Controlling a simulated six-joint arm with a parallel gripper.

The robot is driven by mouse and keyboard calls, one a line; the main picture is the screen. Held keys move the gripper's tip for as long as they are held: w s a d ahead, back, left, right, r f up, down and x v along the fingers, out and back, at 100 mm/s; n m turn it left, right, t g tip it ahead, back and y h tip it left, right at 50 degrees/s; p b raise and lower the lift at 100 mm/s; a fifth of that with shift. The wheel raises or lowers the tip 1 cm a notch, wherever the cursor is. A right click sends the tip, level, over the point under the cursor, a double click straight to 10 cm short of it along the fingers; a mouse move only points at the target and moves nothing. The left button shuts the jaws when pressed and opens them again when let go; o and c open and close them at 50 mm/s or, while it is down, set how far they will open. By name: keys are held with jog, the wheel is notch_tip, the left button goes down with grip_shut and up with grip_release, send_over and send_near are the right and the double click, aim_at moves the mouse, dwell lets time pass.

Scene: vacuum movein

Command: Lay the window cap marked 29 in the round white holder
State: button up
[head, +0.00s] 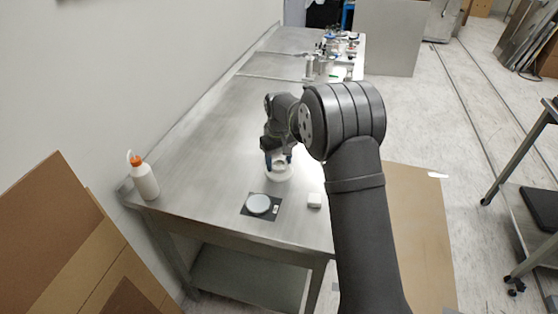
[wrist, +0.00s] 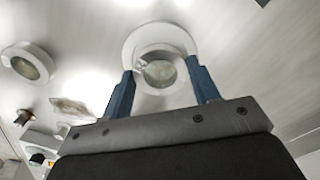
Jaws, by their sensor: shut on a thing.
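The round white holder (head: 279,174) stands on the steel table, and its pale ring shows in the wrist view (wrist: 160,33). My gripper (wrist: 161,67) has its two blue fingers shut on a round window cap (wrist: 158,74) with a clear centre. In the wrist view the cap overlaps the near part of the holder. In the head view my gripper (head: 278,160) is low at the holder, and the cap is hard to make out there. I cannot tell whether the cap touches the holder. No number is legible on the cap.
A pale disc (head: 258,204) lies on a dark mat near the table's front edge, with a small white block (head: 314,201) to its right. A wash bottle (head: 144,178) stands at the left edge. Another ringed round part (wrist: 28,64) shows in the wrist view. Clutter stands far back.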

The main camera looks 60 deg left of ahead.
aim_at(279, 164)
jog(key=shift+f, duration=0.1)
jog(key=shift+f, duration=0.45)
jog(key=o, duration=1.1)
notch_tip(279, 164, up, 13)
